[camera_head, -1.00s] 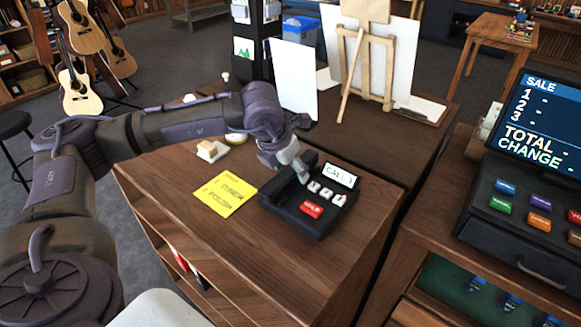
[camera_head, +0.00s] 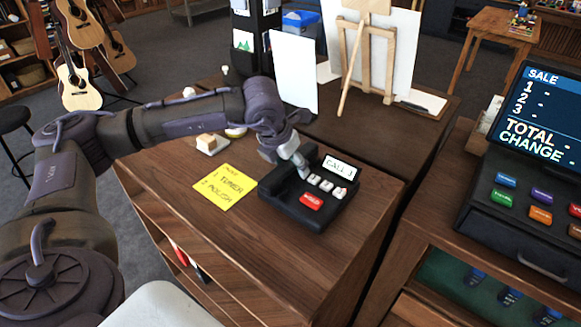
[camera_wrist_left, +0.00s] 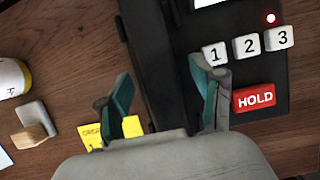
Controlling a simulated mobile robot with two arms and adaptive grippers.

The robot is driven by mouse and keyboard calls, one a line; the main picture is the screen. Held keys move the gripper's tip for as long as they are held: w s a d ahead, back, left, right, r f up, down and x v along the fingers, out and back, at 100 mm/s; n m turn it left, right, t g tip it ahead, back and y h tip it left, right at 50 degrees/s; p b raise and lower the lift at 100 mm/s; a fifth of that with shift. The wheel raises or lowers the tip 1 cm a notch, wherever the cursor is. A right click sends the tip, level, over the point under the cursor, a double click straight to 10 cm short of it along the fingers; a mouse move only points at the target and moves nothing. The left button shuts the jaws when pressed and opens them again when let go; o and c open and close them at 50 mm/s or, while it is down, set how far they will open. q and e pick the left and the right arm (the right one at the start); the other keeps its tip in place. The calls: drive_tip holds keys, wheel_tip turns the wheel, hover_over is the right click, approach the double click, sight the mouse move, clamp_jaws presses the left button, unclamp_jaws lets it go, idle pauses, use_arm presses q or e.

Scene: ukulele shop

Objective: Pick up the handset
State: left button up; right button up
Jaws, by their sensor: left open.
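A black desk phone (camera_head: 321,216) with a small display, white number keys and a red HOLD key sits on the wooden counter. Its black handset (camera_wrist_left: 153,62) lies along the left side of the phone, partly hidden by my gripper in the head view. My left gripper (camera_head: 297,168) is over the handset, fingers pointing down. In the left wrist view, its open fingers (camera_wrist_left: 160,85) are on either side of the handset, the right one close to the keys. I cannot tell whether they touch it. My right gripper is not in view.
A yellow note (camera_head: 225,187) lies left of the phone, with a small block on a pale base (camera_head: 207,144) behind it. A cash register (camera_head: 520,215) stands on the right counter. An easel (camera_head: 365,60) stands behind. The counter's front is clear.

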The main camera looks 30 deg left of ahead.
use_arm(q)
drive_tip(key=shift+f, duration=0.1)
idle(0.4)
clamp_jaws()
